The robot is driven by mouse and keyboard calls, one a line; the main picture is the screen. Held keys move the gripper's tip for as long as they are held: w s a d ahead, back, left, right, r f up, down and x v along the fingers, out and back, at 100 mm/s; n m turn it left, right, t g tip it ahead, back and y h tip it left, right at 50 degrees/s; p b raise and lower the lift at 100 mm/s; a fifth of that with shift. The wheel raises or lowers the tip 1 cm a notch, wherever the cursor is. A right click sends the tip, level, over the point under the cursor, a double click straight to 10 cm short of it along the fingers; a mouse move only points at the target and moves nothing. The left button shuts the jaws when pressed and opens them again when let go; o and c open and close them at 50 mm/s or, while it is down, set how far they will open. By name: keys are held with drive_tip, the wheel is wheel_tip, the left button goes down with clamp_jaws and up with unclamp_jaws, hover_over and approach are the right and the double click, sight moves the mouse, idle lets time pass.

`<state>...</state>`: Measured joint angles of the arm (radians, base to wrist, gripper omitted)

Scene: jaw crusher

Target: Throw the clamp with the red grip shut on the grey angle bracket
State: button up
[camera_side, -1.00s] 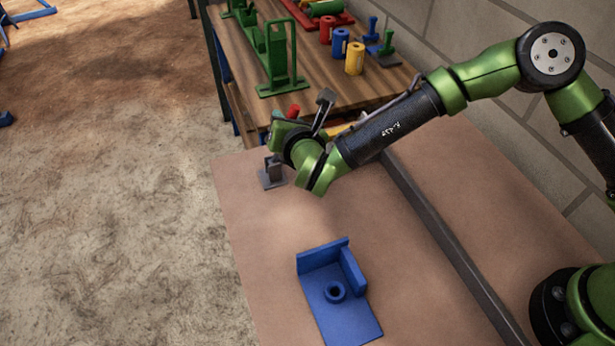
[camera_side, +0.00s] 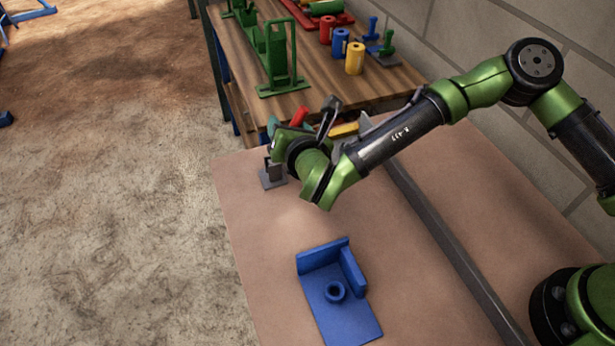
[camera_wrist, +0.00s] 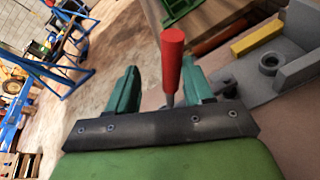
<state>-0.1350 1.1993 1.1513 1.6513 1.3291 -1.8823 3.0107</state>
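The clamp's red grip (camera_wrist: 172,55) stands up between my gripper's two teal fingers in the wrist view, closer to the right finger. My gripper (camera_wrist: 160,84) is open around it, with a clear gap on the left. In the side view, the red grip (camera_side: 300,116) shows just beyond my gripper (camera_side: 277,130), tilted to the right. The grey angle bracket (camera_wrist: 299,45) lies to the right in the wrist view, with a round boss on its plate. My wrist hides most of the clamp and bracket in the side view.
A yellow bar (camera_wrist: 256,38) lies by the bracket. A blue angle fixture (camera_side: 345,310) stands on the near tabletop. A wooden bench (camera_side: 318,75) behind holds green, red, blue and yellow parts. A long grey rail (camera_side: 440,230) crosses the table; its middle is clear.

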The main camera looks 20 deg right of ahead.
drive_tip(key=v, duration=0.9)
drive_tip(key=shift+r, duration=0.2)
drive_tip(key=shift+d, duration=0.1)
idle(0.5)
